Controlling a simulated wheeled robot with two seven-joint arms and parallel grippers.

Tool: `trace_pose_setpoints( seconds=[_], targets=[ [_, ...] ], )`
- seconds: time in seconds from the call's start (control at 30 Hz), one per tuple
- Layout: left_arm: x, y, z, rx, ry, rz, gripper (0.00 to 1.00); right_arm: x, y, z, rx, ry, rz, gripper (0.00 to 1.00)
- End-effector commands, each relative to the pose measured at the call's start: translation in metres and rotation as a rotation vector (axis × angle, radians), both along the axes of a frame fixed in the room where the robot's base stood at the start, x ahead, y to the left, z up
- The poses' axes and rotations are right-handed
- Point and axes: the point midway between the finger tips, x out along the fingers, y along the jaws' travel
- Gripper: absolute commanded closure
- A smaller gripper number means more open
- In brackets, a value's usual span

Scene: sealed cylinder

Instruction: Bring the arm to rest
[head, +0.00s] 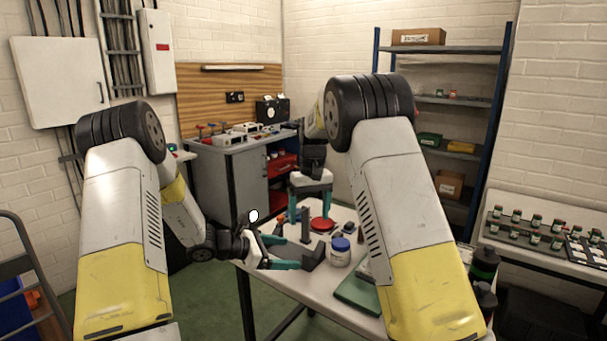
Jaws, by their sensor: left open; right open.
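My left gripper (288,252) is the lower one, at the left edge of the white table (340,302). Its teal fingers are spread apart and point right, with nothing seen between them. My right gripper (310,214) points down over the far part of the table. Its teal fingers are apart, behind a dark upright block (305,226) and close to a red disc (322,224). Whether it touches either cannot be told. Both arms are raised and bent. No sealed cylinder can be made out for certain.
A white jar with a blue lid (340,254) stands near a dark angled piece (314,256) by my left gripper. A green case (357,292) lies at the front, partly behind my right arm. Dark bottles (484,264) stand at the right. A workbench (225,165) and shelves (455,100) stand behind.

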Motion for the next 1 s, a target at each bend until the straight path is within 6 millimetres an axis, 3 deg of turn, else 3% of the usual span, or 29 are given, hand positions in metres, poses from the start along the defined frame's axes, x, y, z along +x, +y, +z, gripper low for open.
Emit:
trace_pose_setpoints(
  seconds=[0.27,0.47,0.7,0.83,1.0],
  targets=[
    [-0.033,-0.013,0.054,0.134,-0.147,-0.187,0.13,-0.027,-0.028,0.042,0.065,-0.039,-0.059,0.17],
    [-0.081,-0.021,0.107,0.312,-0.327,-0.406,0.13,-0.069,-0.057,0.084,0.132,-0.093,-0.116,0.17],
    [-0.165,-0.009,0.167,0.641,-0.616,-0.743,0.13,-0.155,-0.092,0.133,0.215,-0.197,-0.186,0.17],
    [-0.207,0.007,0.189,0.836,-0.764,-0.908,0.13,-0.205,-0.106,0.146,0.243,-0.264,-0.217,0.17],
    [-0.254,0.037,0.21,1.106,-0.941,-1.095,0.13,-0.27,-0.117,0.147,0.255,-0.355,-0.25,0.17]
  ],
)
